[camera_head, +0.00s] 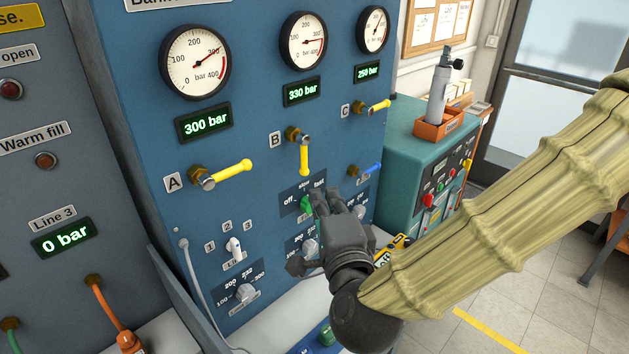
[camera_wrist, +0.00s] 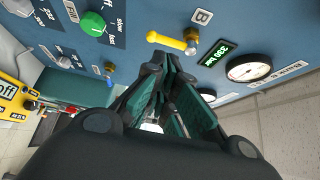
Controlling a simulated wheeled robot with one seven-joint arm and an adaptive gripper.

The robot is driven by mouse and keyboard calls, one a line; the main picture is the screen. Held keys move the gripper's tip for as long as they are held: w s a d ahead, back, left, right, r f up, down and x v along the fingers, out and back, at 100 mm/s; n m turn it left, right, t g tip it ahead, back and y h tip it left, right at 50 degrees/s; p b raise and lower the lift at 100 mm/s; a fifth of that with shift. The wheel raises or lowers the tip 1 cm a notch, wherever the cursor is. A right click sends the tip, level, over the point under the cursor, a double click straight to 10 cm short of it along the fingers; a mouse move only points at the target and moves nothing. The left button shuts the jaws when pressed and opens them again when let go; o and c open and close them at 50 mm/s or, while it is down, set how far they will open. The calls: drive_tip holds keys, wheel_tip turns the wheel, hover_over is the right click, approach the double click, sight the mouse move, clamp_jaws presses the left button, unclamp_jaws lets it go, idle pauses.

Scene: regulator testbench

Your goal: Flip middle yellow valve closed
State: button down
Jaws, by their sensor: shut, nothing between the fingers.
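The middle yellow valve, marked B, has its yellow handle (camera_head: 304,160) pointing straight down from its brass fitting on the blue panel. In the wrist view the same handle (camera_wrist: 166,41) lies sideways just beyond my fingertips. My gripper (camera_head: 325,202) is shut and empty. It is in front of the panel, below and to the right of the B handle, and partly covers the green off/slow/fast knob (camera_head: 306,204). The fingers also show in the wrist view (camera_wrist: 167,66). They appear apart from the handle.
Yellow valve A (camera_head: 232,170) and yellow valve C (camera_head: 378,105) have handles pointing right. A blue-handled valve (camera_head: 371,169) sits below C. Gauges and green displays are above. White selector knobs (camera_head: 234,246) are lower on the panel. A teal cabinet (camera_head: 412,150) stands right.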

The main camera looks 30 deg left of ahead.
sight(304, 157)
drive_tip(key=shift+w+f, duration=0.1)
drive_tip(key=p+x, duration=0.3)
drive_tip(key=x, duration=0.6)
drive_tip(key=shift+p, duration=0.4)
drive_tip(key=shift+a, duration=0.15)
drive_tip(key=shift+w+b, duration=0.15)
drive_tip(key=shift+b, duration=0.45)
drive_tip(key=shift+n, duration=0.3)
drive_tip(key=shift+w+b, duration=0.15)
drive_tip(key=shift+b, duration=0.35)
